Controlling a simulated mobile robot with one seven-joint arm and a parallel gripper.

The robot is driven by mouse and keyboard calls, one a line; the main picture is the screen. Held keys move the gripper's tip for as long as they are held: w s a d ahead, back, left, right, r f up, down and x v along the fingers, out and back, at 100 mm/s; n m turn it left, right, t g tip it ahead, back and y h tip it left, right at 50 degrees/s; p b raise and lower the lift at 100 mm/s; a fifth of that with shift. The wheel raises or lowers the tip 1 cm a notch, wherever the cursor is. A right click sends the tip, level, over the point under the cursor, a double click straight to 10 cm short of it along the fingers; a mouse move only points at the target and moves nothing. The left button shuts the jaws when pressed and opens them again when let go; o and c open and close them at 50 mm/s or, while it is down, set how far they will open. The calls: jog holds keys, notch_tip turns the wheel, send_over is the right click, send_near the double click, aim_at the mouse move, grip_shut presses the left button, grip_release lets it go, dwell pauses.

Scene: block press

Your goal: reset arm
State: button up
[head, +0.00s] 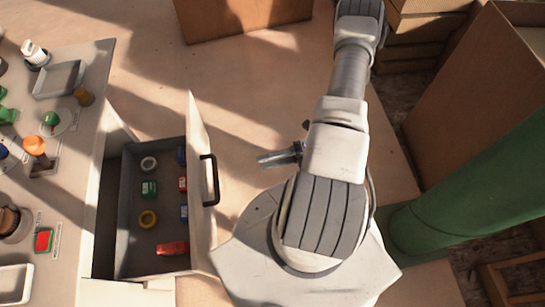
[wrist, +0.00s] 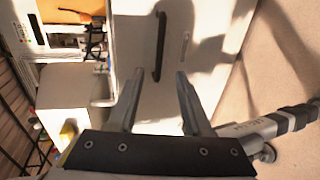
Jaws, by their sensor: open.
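My gripper (wrist: 158,78) shows in the wrist view with its two fingers apart and nothing between them. Beyond the fingertips is a pale panel with a dark bar handle (wrist: 160,45); I see no contact with it. In the head view my arm reaches up the right half of the picture, and a small metallic part sticks out left of it. The gripper's jaws are not clear there.
A counter with buttons stands left. A green column (head: 470,190) and boxes stand right.

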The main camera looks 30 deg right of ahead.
jog(key=shift+s+d+r, duration=0.15)
jog(key=shift+s+d, duration=0.1)
jog(key=shift+d, duration=0.3)
